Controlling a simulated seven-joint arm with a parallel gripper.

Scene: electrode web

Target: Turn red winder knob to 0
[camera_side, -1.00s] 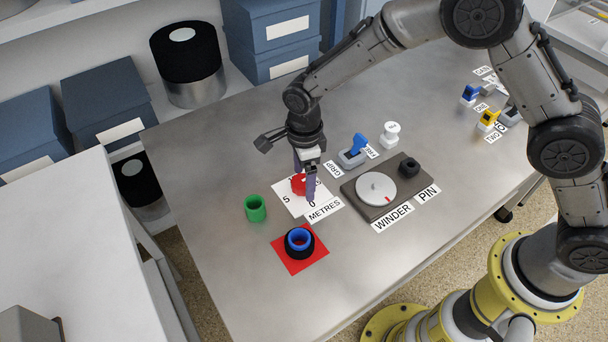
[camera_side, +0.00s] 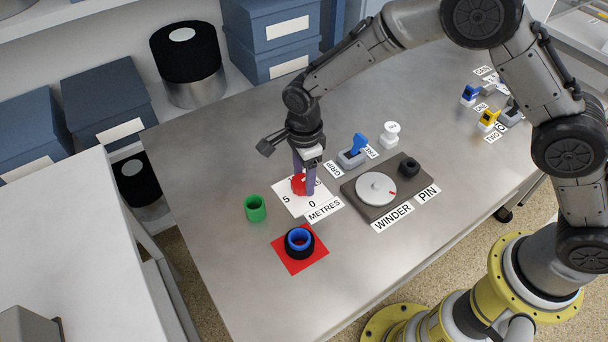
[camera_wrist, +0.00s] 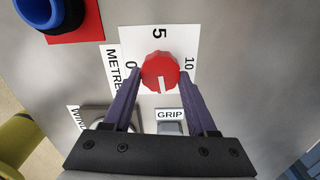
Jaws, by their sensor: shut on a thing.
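The red knob (camera_side: 299,184) sits on a white dial card (camera_side: 284,203) marked METRES, and it also shows in the wrist view (camera_wrist: 158,68). In the wrist view 0 is to the knob's left, 5 above it and 10 to its right. A white line on the knob points down the picture, towards the GRIP label, at none of these numbers. My gripper (camera_side: 306,190) is shut on the knob, one finger on each side; its fingers show in the wrist view (camera_wrist: 160,80). The fingers partly hide the knob and card in the side view.
The winder disc (camera_side: 374,190) with a red mark stands right of the card. A blue switch (camera_side: 356,147) and white spool (camera_side: 390,134) stand behind it. A green ring (camera_side: 255,209) is left; a blue-and-black ring (camera_side: 298,243) lies on a red square in front.

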